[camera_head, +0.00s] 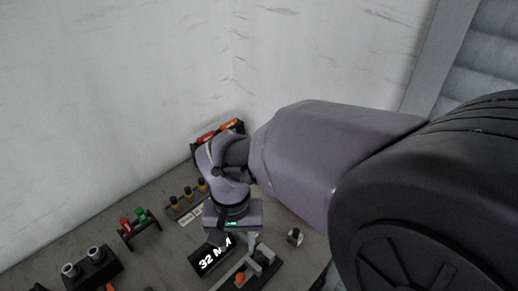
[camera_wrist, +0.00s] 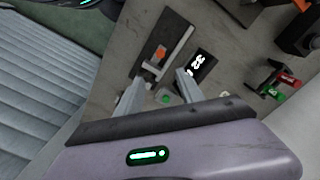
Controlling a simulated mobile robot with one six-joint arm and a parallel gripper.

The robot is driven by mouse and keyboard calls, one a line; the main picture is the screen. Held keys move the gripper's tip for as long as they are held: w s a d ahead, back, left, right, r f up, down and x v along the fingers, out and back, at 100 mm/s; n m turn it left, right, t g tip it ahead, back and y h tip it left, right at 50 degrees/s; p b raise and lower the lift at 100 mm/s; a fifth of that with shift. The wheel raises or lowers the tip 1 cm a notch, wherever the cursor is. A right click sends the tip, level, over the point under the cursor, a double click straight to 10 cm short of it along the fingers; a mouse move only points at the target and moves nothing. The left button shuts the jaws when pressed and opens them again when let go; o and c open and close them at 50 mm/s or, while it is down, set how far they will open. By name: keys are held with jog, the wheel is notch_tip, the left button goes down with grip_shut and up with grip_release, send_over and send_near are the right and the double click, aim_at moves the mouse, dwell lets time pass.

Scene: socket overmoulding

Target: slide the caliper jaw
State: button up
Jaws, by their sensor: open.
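The caliper (camera_head: 260,263) lies on the bench at the bottom of the head view, a dark base with a grey bar and an orange knob (camera_head: 240,278). In the wrist view the caliper (camera_wrist: 176,50) lies beyond my fingers, its orange knob (camera_wrist: 160,52) near the middle. My gripper (camera_head: 236,238) points down close to the caliper, partly hidden by its own body. In the wrist view my gripper (camera_wrist: 158,82) is open, its two grey fingers apart. I cannot tell whether either finger touches the caliper.
A black display reading 32 NM (camera_head: 210,258) stands left of the caliper. A rack with red and green parts (camera_head: 138,222), a row of yellow-topped pegs (camera_head: 187,198) and a small round part (camera_head: 295,237) are nearby. White walls (camera_head: 120,90) rise behind the bench.

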aim_at(240, 277)
jog(key=f+b, duration=0.2)
jog(key=f, duration=0.3)
jog(key=f+b, duration=0.2)
jog(key=f, duration=0.4)
jog(key=f+b, duration=0.3)
jog(key=f, duration=0.3)
jog(key=shift+s, duration=0.25)
jog(key=shift+c, duration=0.3)
grip_shut()
jog(key=shift+a, duration=0.1)
